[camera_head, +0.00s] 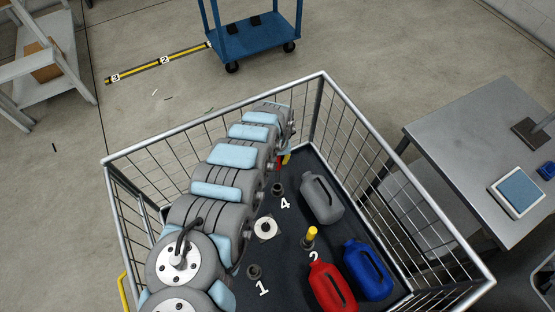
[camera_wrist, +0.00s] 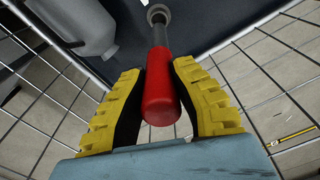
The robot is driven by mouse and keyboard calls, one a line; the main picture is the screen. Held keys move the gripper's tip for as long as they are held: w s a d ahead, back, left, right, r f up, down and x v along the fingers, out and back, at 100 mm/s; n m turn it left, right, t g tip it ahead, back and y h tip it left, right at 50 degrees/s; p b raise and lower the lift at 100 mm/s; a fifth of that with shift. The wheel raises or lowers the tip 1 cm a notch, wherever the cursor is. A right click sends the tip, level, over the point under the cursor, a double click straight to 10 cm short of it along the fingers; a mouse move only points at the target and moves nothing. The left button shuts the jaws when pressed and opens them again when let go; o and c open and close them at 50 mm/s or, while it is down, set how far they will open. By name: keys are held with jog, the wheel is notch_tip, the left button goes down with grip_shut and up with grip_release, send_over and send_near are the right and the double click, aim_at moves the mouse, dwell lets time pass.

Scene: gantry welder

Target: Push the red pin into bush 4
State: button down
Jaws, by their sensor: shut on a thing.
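The red pin (camera_wrist: 161,90) has a red handle and a grey shaft. My gripper (camera_wrist: 160,85), with yellow ribbed fingers, is shut on its red handle. In the wrist view the shaft points to a round grey bush (camera_wrist: 158,14); whether its tip is inside or just above the hole I cannot tell. In the head view my gripper (camera_head: 285,159) is at the far end of my arm, with the red pin (camera_head: 279,164) partly hidden by it. Bush 4 (camera_head: 278,189) stands just below the pin, beside the white number 4 on the dark floor of the cage.
A grey jug (camera_head: 321,199), a red jug (camera_head: 329,287) and a blue jug (camera_head: 366,270) stand to the right. A yellow pin (camera_head: 312,234) stands in another bush.

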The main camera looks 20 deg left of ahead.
aim_at(277, 174)
jog(key=shift+f+b, duration=2.65)
jog(key=shift+f, duration=0.05)
jog(key=shift+r+p, duration=0.1)
jog(key=shift+p, duration=0.2)
jog(key=shift+f+b, duration=1.55)
jog(key=shift+f, duration=1.5)
jog(key=c, duration=1)
grip_release()
jog(key=shift+o, duration=0.2)
